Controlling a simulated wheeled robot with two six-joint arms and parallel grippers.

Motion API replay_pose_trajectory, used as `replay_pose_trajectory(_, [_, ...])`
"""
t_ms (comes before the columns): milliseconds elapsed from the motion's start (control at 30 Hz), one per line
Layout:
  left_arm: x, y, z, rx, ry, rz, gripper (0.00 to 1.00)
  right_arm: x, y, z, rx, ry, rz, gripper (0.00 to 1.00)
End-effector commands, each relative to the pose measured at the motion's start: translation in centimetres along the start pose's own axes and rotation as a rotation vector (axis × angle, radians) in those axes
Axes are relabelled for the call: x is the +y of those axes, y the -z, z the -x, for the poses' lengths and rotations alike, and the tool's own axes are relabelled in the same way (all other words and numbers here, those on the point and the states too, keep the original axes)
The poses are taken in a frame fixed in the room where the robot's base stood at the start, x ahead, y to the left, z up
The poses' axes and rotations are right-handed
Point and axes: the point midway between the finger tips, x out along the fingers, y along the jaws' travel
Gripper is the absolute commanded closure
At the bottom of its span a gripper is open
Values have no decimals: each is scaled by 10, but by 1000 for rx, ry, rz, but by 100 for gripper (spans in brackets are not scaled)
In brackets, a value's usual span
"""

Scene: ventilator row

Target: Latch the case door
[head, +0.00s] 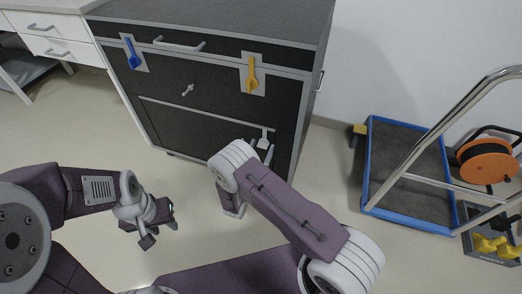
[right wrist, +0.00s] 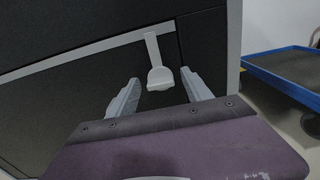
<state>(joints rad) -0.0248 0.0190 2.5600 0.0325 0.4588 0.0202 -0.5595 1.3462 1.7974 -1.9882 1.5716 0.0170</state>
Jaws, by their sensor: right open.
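The case (head: 215,85) is a dark cabinet with grey edging. A pale latch lever (head: 264,141) sits near the lower right of its front, beside my right wrist. In the right wrist view the latch (right wrist: 159,77) hangs straight down from a light trim strip, ending in a rounded pad. The dark door panel (right wrist: 60,105) looks flush with its surround; I cannot tell any gap. My right gripper (right wrist: 160,80) is open, its two fingers either side of the latch, apparently apart from it. My left gripper (head: 155,228) hangs over the floor, away from the case; its jaws are unclear.
A blue handle (head: 131,52) and a yellow handle (head: 252,76) are on the case's upper front, with a small silver knob (head: 188,89) between. A blue-edged trolley (head: 405,208) with an orange reel (head: 487,160) stands at right. White drawers (head: 50,40) stand at left.

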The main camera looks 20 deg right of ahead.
Motion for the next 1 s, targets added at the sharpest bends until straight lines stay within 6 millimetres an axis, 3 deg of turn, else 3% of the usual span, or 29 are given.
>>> replay_pose_trajectory(67, [0, 0, 0, 0, 0, 0, 64, 0, 0, 0, 0, 0, 0, 42])
replay_pose_trajectory(100, [0, 0, 0, 0, 0, 0, 64, 0, 0, 0, 0, 0, 0, 47])
replay_pose_trajectory(300, [0, 0, 0, 0, 0, 0, 64, 0, 0, 0, 0, 0, 0, 100])
replay_pose_trajectory(1000, [0, 0, 0, 0, 0, 0, 64, 0, 0, 1, 0, 0, 0, 100])
